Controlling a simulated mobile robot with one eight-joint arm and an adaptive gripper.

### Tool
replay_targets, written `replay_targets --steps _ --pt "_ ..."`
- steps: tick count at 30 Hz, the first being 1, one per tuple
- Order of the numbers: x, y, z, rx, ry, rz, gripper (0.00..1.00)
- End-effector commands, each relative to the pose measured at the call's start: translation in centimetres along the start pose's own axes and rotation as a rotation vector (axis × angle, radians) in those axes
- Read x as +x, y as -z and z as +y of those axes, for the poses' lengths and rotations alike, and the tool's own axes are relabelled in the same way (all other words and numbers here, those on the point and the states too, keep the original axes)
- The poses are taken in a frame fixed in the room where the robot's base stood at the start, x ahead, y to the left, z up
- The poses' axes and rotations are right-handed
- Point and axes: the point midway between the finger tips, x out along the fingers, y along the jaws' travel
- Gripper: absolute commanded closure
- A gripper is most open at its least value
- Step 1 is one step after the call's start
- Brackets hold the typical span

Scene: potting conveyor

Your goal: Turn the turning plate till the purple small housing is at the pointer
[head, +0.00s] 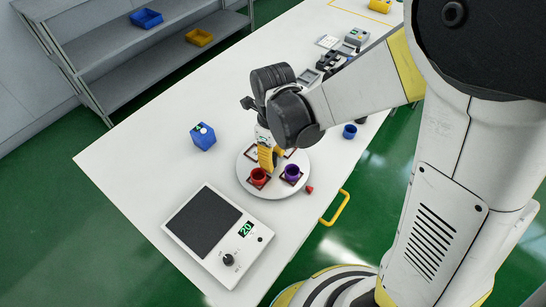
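The white round turning plate (245,178) lies on the white table, with dark-framed spots on it. The purple small housing (292,173) sits on its right side. A red small housing (258,176) sits to the left of the purple one, at the near side. A small red piece (309,189), which looks like the pointer, lies just off the plate's lower right edge; the purple housing is close to it, a little up and left. My gripper (268,162) points down over the plate, its yellow fingers just behind the red housing. Whether they touch anything or are open is unclear.
A blue box with a button (204,141) stands left of the plate. A device with a dark pad and a display reading 20 (218,232) lies at the near end. A blue cup (349,131) and several devices stand farther back. A yellow handle (337,208) sticks out from the table edge.

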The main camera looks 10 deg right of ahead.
Motion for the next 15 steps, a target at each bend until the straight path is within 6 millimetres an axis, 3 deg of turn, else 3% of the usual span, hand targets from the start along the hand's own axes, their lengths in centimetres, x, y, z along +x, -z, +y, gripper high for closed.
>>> replay_targets --steps 10,15 --pt "-0.3 0.0 0.0 0.0 0.001 -0.001 0.68" --pt "-2.8 0.0 0.0 0.0 0.001 -0.001 0.68"
